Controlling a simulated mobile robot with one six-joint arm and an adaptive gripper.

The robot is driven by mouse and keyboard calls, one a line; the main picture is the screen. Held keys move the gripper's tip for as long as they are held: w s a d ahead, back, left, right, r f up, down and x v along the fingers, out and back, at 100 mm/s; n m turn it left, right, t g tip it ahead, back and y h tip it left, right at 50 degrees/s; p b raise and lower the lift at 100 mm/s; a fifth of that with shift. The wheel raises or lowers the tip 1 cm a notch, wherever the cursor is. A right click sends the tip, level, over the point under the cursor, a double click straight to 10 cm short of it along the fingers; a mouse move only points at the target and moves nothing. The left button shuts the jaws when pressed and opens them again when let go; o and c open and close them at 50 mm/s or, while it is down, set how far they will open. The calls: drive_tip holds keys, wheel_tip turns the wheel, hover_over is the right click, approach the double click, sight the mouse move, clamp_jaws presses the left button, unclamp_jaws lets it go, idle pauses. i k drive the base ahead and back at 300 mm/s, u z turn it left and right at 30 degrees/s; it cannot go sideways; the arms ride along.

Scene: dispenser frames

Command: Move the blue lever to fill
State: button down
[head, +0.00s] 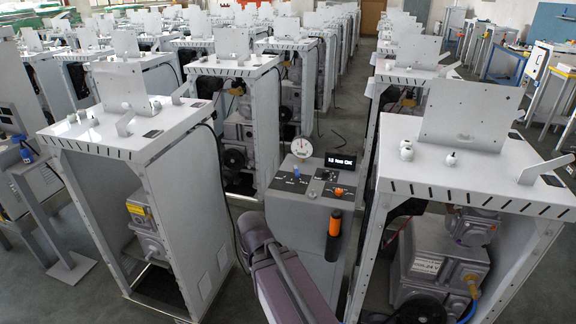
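The blue lever (296,172) is a small blue knob on the sloped top of a grey console (313,215) in the middle of the head view. It sits at the left of the panel, among dark markings too small to read. An orange knob (339,191) is at the panel's right. A round white gauge (301,147) and a black display (340,161) with white text stand at its back edge. My gripper is not in view. Only purple-grey links of my arm show, in front of the console at bottom centre.
An orange and black handle-like object (334,234) is at the console's front right. Tall grey dispenser frames stand close by at left (185,200) and right (390,240), with more rows behind. A blue-topped object (26,153) is on the left stand. The floor shows in narrow gaps.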

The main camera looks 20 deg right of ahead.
sight(295, 170)
drive_tip(key=z, duration=0.45)
drive_tip(key=i, duration=0.9)
drive_tip(key=z, duration=0.55)
